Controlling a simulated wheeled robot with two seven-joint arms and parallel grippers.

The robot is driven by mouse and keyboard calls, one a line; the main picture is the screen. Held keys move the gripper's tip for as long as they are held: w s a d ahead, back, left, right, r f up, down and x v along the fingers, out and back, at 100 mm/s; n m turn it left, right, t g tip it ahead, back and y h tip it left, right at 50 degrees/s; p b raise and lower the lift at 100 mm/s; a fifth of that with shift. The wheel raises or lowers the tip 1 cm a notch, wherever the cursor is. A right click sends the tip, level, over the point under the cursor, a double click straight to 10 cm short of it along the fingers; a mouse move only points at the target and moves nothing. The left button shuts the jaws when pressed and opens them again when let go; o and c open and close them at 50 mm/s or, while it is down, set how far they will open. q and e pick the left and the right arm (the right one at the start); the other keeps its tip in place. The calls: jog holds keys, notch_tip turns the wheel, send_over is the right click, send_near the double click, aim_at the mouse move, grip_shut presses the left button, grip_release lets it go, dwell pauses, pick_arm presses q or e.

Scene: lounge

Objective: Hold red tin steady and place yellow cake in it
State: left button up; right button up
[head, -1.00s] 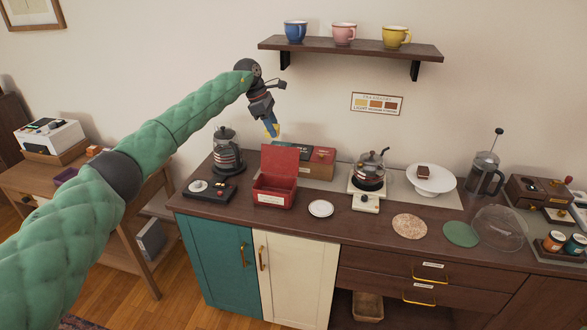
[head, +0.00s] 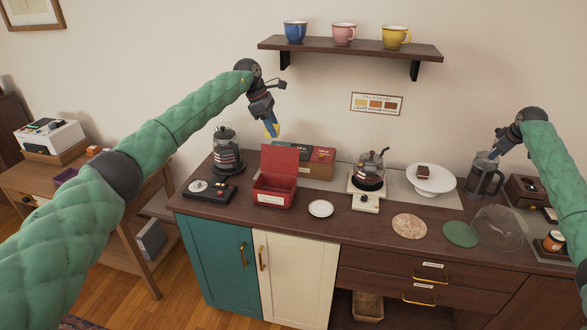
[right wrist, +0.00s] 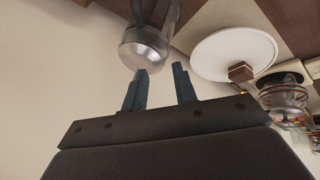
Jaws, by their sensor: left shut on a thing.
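The red tin (head: 272,194) stands on the counter with its lid raised at the back. My left gripper (head: 270,127) is above the tin and apart from it, pointing down. It is shut on the yellow cake (head: 276,130), of which only a small part shows beside the fingers. My right gripper (head: 495,155) is over the right part of the counter, by the French press and far from the tin. In the right wrist view its two blue fingers (right wrist: 160,88) are apart with nothing between them.
A French press (head: 485,175) and a white cake stand (head: 431,180) with a brown cake are near my right gripper. A glass dome (head: 500,226) lies in front. A white saucer (head: 320,208) and a kettle (head: 369,168) stand right of the tin. A shelf (head: 350,48) hangs above.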

jog(key=w+a+n+y, duration=0.1)
jog(key=w+a+n, duration=0.3)
jog(key=a, duration=0.9)
jog(key=w+a+n+g+y, duration=0.1)
jog(key=w+a+n, duration=0.35)
jog(key=a, duration=0.85)
jog(key=w+a+n+y, duration=0.1)
jog(key=w+a+n, duration=0.35)
jog(key=a, duration=0.85)
jog(key=n+g+h, duration=0.2)
jog(key=n+g, duration=0.3)
jog(key=n, duration=0.9)
send_over(293, 194)
jog(key=w, duration=0.1)
notch_tip(293, 194, down, 8)
jog(key=shift+w+d+f, duration=0.1)
jog(key=shift+f, duration=0.15)
notch_tip(293, 194, down, 11)
jog(key=shift+f, duration=0.2)
grip_shut()
